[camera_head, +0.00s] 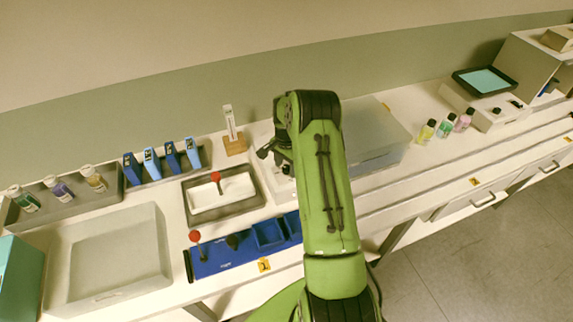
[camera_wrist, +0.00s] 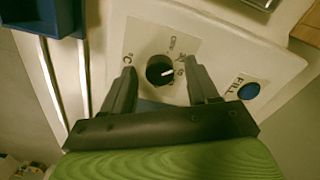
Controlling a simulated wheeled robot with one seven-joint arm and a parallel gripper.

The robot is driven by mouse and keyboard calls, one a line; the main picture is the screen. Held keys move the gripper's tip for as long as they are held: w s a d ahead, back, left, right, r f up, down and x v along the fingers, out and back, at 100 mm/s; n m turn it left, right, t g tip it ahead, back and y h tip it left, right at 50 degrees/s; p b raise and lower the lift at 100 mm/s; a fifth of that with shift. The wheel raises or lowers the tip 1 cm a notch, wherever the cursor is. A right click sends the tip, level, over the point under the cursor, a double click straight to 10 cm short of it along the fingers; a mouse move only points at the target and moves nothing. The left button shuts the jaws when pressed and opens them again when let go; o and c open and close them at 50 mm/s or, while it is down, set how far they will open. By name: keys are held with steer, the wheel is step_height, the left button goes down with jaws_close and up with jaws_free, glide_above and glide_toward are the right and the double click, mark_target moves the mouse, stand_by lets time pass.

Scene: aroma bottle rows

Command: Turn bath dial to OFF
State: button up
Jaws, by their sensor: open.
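The bath dial (camera_wrist: 156,66) is a round black knob with a white pointer mark, set in a pale label plate on a white panel (camera_wrist: 225,58). The mark points right, toward a small printed number. Small print above the dial looks like OFF, and °C is printed at left. My gripper (camera_wrist: 159,72) is open, with one finger on each side of the dial; I cannot tell whether either finger touches it. In the head view my gripper (camera_head: 272,150) is over the white unit (camera_head: 277,184), and my arm hides the dial.
A blue FILL button (camera_wrist: 248,91) sits right of the dial. Left of the unit are a dark tray (camera_head: 223,212) with a red-knobbed tool and a blue rack (camera_head: 215,262). A grey box (camera_head: 375,140) stands right. Several small bottles (camera_head: 445,125) stand farther right.

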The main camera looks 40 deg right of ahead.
steer(key=shift+c, duration=0.2)
steer(key=c, duration=1)
steer(key=shift+n, duration=0.3)
steer(key=n+b, duration=0.2)
steer(key=n, duration=0.1)
steer(key=shift+n+b, duration=0.75)
steer(key=shift+n, duration=1.35)
steer(key=o, duration=1)
